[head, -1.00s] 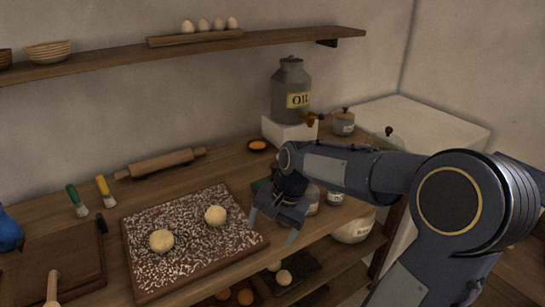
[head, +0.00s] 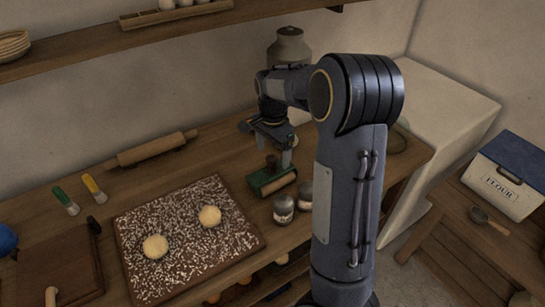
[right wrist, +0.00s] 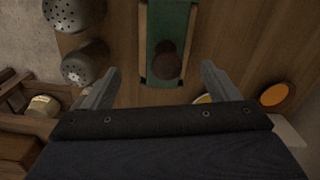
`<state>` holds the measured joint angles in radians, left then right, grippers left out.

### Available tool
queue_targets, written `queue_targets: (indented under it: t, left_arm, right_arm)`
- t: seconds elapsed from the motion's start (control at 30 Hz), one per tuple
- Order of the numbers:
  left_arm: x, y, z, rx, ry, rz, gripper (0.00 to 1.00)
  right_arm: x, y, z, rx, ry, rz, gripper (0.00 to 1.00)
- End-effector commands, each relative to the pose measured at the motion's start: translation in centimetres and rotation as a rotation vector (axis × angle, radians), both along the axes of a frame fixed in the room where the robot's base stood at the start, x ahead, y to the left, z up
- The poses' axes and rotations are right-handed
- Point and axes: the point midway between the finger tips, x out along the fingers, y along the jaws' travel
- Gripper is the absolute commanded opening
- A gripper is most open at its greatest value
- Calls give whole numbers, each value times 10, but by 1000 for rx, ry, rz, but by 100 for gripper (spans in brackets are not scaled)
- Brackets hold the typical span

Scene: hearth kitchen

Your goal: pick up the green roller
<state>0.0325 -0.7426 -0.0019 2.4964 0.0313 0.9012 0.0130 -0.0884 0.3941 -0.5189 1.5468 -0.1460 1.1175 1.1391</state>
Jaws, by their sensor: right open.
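The green roller (head: 262,181), a green block with a pale wooden roll along its front and a dark knob on top, lies on the wooden counter right of the floured board. My right gripper (head: 266,143) is open and empty above and slightly behind it, fingers pointing down. In the right wrist view, the green roller (right wrist: 168,22) is at the top centre, its dark knob just beyond the gap between the open fingers (right wrist: 159,84); nothing is between them. My left gripper is not in view.
The floured board (head: 150,280) with two dough balls lies left. A rolling pin (head: 152,149) and grey can (head: 288,45) are behind.

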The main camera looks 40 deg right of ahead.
Motion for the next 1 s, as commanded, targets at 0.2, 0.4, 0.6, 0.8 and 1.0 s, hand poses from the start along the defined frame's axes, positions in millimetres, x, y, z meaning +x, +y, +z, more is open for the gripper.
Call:
queue_targets:
  t: [0.2,0.4,0.6,0.8,1.0]
  left_arm:
    - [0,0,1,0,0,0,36]
    - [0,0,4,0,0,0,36]
    - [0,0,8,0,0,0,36]
    - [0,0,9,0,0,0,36]
    - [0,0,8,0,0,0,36]
  right_arm:
    - [0,0,-15,0,5,0,81]
    - [1,1,-38,0,6,1,81]
    - [3,2,-68,0,5,0,81]
    - [3,1,-79,0,1,0,81]
    - [4,2,-78,0,0,0,75]
